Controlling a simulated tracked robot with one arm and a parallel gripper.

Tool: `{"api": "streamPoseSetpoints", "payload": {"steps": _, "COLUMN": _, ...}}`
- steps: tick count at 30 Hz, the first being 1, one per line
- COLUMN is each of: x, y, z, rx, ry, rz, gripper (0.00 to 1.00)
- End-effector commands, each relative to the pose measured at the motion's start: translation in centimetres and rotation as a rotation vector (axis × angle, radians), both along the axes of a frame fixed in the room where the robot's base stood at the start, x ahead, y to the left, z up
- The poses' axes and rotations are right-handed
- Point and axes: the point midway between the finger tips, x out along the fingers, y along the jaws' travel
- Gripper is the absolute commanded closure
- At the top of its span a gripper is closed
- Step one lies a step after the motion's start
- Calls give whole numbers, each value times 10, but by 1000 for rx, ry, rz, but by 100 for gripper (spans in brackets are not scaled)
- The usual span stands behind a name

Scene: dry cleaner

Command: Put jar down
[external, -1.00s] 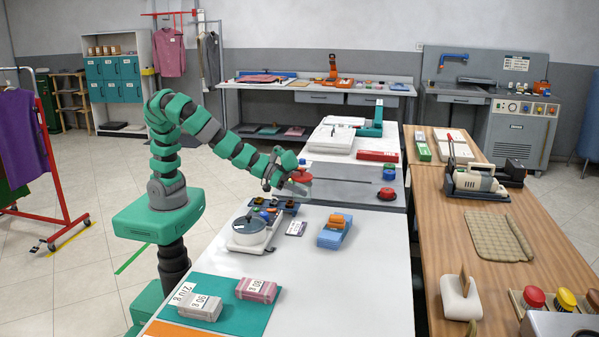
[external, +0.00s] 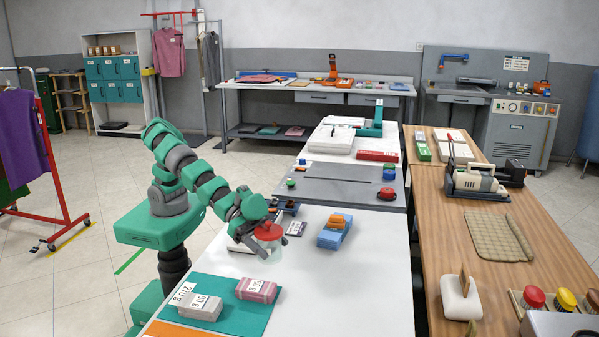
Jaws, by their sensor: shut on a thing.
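A clear jar with a red lid (external: 268,232) is held at my gripper (external: 256,236), over the white table (external: 350,285). My gripper is shut on the jar. The jar looks upright. Its glass body is faint against the table. I cannot tell whether its bottom touches the surface under it. A white scale-like base (external: 236,248) is mostly hidden behind my gripper and the jar.
A teal mat (external: 232,312) with grey and pink labelled packs lies in front of the jar. A blue and orange device (external: 334,234) stands to its right. A dark tray (external: 288,208) sits behind. The table's right front is clear.

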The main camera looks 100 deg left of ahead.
Motion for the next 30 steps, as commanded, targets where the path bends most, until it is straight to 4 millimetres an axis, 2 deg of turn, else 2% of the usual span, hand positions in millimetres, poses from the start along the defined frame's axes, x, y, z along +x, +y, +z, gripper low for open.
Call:
{"api": "streamPoseSetpoints", "payload": {"steps": 1, "x": -6, "y": -12, "z": -3, "rx": 2, "ry": -1, "rz": -19, "gripper": 71}}
{"api": "streamPoseSetpoints", "payload": {"steps": 6, "x": -22, "y": -41, "z": -10, "rx": 2, "ry": 0, "rz": -68, "gripper": 71}}
{"api": "streamPoseSetpoints", "payload": {"steps": 12, "x": -37, "y": -65, "z": -16, "rx": 1, "ry": 0, "rz": -110, "gripper": 71}}
{"api": "streamPoseSetpoints", "payload": {"steps": 21, "x": -53, "y": -87, "z": -22, "rx": -1, "ry": -2, "rz": -152, "gripper": 71}}
{"api": "streamPoseSetpoints", "payload": {"steps": 30, "x": -52, "y": -88, "z": -28, "rx": -11, "ry": -4, "rz": -153, "gripper": 71}}
